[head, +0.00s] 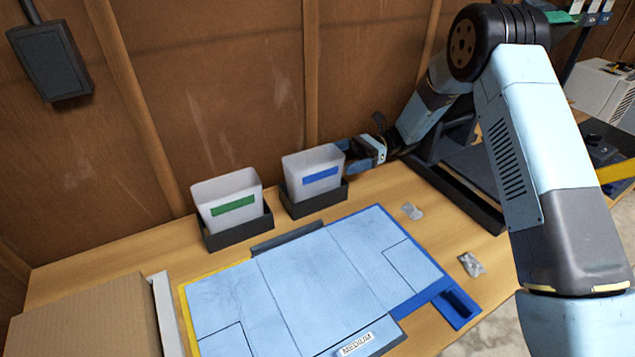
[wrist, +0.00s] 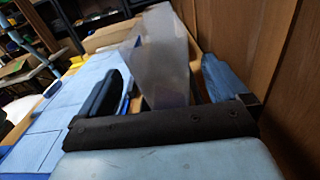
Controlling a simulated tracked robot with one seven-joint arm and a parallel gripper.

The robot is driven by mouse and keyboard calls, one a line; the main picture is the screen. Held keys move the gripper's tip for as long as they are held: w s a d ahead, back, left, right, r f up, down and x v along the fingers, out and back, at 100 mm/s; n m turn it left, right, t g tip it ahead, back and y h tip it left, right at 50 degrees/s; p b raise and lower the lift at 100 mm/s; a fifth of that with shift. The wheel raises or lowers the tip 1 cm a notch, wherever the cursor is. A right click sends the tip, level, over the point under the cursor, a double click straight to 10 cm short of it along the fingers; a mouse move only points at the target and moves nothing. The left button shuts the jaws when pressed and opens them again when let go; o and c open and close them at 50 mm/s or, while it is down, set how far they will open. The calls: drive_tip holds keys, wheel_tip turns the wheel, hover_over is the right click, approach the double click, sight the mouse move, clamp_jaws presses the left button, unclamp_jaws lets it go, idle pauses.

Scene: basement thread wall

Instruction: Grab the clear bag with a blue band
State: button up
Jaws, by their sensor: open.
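The clear bag with a blue band (head: 302,164) stands upright in a dark holder (head: 318,201) against the wooden wall. Its blue band (head: 320,175) faces the front. My gripper (head: 350,152) is at the bag's right side, close to its upper part. In the wrist view the translucent bag (wrist: 160,55) rises between the two spread fingers of my gripper (wrist: 165,85). The fingers are open, one on each side of it. I cannot tell whether either finger touches the bag.
A similar clear bag with a green band (head: 222,190) stands in its own dark holder to the left. A light blue mat (head: 315,280) lies in front. Two small clear packets (head: 411,211) (head: 471,264) lie to the right. A cardboard box (head: 85,320) is at front left.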

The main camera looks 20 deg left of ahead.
sight(314, 180)
drive_tip(key=shift+x, duration=3.65)
drive_tip(key=shift+c, duration=0.3)
drive_tip(key=c, duration=0.8)
drive_tip(key=shift+c, duration=0.2)
drive_tip(key=shift+r, duration=0.1)
